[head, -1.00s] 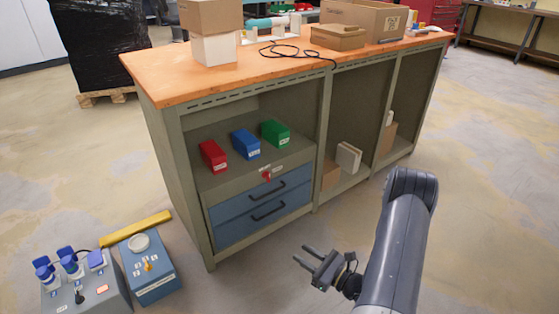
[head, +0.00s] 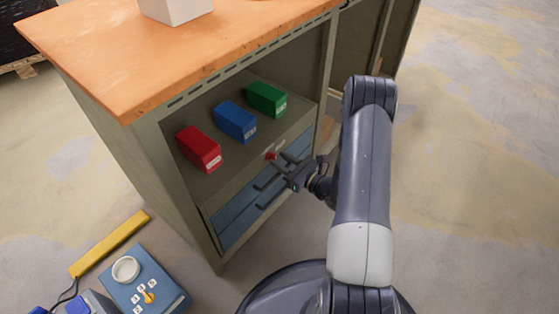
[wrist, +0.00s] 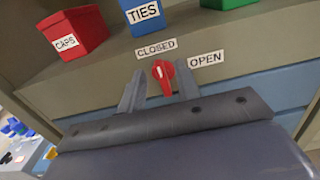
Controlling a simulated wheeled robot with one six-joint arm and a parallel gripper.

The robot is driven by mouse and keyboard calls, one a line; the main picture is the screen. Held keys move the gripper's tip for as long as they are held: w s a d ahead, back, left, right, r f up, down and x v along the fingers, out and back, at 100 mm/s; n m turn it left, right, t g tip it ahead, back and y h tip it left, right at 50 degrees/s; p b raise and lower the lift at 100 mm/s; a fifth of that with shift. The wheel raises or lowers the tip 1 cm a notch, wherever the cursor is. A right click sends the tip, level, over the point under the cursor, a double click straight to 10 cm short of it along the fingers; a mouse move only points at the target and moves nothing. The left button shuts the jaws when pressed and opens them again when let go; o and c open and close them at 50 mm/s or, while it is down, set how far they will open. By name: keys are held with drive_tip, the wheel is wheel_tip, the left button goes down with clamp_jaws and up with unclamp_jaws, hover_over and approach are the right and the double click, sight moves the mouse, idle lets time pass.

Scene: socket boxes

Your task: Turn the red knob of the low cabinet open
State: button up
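The red knob (head: 271,156) is on the front of the low cabinet (head: 215,192), above the blue drawers. In the wrist view the red knob (wrist: 164,76) shows close up, between the CLOSED label (wrist: 156,48) at its upper left and the OPEN label (wrist: 206,59) at its right. Its white mark lies at its upper left, on the CLOSED side. My gripper (head: 281,163) is in front of the cabinet, close to the knob. Its fingers are apart, one on each side of the knob in the wrist view. I cannot tell whether they touch it.
Red (head: 199,149), blue (head: 236,121) and green (head: 267,99) boxes stand on the shelf above the knob. The orange worktop (head: 110,60) overhangs the shelf. Dark drawer handles sit below the knob. A blue switch box (head: 148,289) and yellow bar (head: 110,244) lie on the floor at left.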

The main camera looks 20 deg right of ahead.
drive_tip(key=shift+w+a, duration=0.4)
drive_tip(key=shift+w, duration=0.05)
drive_tip(key=shift+c, duration=0.4)
clamp_jaws()
